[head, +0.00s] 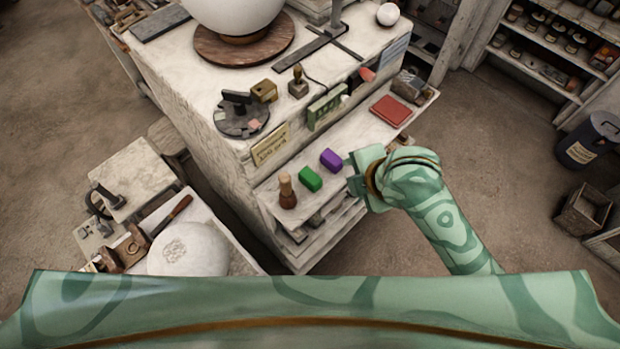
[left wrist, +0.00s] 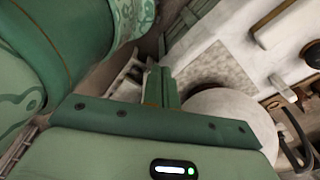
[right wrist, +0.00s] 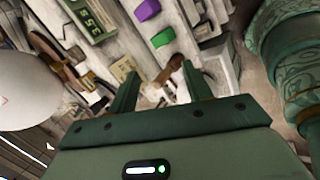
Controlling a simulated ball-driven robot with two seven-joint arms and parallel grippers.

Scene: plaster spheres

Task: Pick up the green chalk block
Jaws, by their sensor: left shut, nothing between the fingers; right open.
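The green chalk block (head: 310,179) lies on the marble ledge (head: 280,213), between a wooden-handled brush (head: 287,192) and a purple block (head: 331,160). In the right wrist view the green block (right wrist: 162,38) shows ahead of the fingers, apart from them. My right gripper (head: 352,172) is just right of the blocks in the head view; its fingers (right wrist: 160,88) are open and empty. My left gripper (left wrist: 162,85) is shut and empty in the left wrist view, near a white sphere; it is not visible in the head view.
A red book (head: 390,111) lies farther along the ledge. A green counter box (head: 325,107) and a card sign (head: 270,146) are on the face above it. A white plaster sphere (head: 188,249) sits on the low bench at left. Open floor lies to the right.

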